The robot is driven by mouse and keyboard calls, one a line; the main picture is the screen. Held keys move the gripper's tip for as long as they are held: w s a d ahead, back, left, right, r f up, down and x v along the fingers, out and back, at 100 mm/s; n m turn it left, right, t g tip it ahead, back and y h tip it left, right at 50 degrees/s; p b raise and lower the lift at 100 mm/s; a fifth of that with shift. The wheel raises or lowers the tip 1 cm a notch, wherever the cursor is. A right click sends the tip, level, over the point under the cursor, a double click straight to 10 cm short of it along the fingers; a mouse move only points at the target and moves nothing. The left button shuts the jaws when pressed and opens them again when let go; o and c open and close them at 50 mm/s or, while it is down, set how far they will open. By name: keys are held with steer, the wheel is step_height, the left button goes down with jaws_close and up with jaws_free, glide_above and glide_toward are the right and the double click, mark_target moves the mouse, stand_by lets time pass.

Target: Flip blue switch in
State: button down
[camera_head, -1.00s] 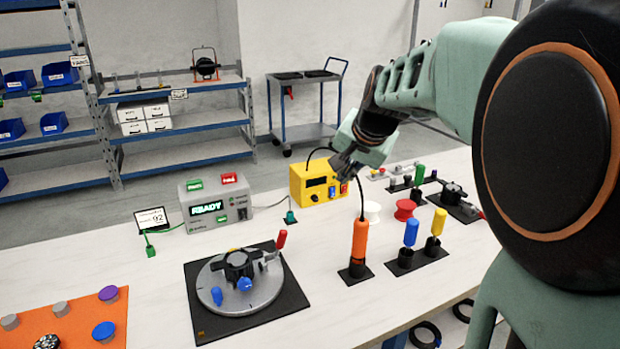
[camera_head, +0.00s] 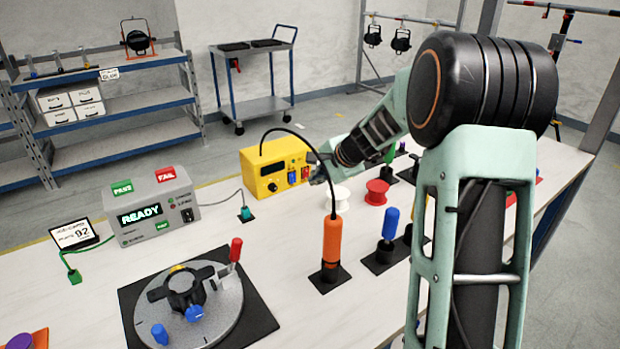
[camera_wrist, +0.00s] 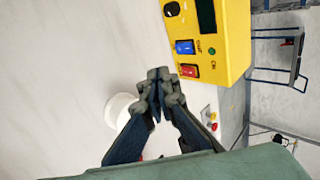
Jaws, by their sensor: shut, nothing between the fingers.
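The blue switch (camera_wrist: 184,47) is on the front face of the yellow box (camera_wrist: 215,75), between a black knob (camera_wrist: 172,9) and a red switch (camera_wrist: 189,71). In the head view the blue switch (camera_head: 292,178) shows small on the yellow box (camera_head: 262,162), just left of my gripper. My gripper (camera_wrist: 158,75) is shut and empty, its fingertips in front of the box's face, nearest the red switch side. In the head view my gripper (camera_head: 318,170) is partly hidden by its own wrist. Whether the fingertips touch the box cannot be told.
A white spool (camera_head: 338,200) and a red spool (camera_head: 376,192) stand below my gripper. An orange tool (camera_head: 331,243) stands upright with a black cable to the yellow box. A grey tester (camera_head: 152,212) reading READY is to the left. A round fixture (camera_head: 225,318) is in front.

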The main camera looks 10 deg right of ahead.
mark_target(293, 178)
steer(key=x, duration=0.8)
steer(key=shift+a+f, duration=0.1)
steer(key=shift+f, duration=0.1)
steer(key=shift+w+a+f, duration=0.1)
steer(key=shift+w+a, duration=0.1)
steer(key=shift+w, duration=0.35)
steer(key=shift+w+a+f, duration=0.1)
steer(key=shift+w+a, duration=0.15)
steer(key=shift+w, duration=0.3)
steer(key=shift+w+a+f, duration=0.1)
steer(key=shift+w+a, duration=0.05)
steer(key=shift+w, duration=0.3)
steer(key=shift+w+a+f, duration=0.1)
steer(key=shift+w+a, duration=0.1)
steer(key=shift+w, duration=0.2)
steer(key=b, duration=0.2)
steer(key=shift+w+f+b, duration=0.15)
steer(key=shift+f+b, duration=0.2)
steer(key=shift+w+t+b, duration=0.1)
steer(key=shift+t+b, duration=0.3)
steer(key=shift+b, duration=0.6)
steer(key=b, duration=0.3)
steer(key=shift+w+a+f+y, duration=0.1)
steer(key=shift+w+a+y, duration=0.05)
steer(key=shift+y, duration=0.15)
steer(key=shift+r, duration=0.2)
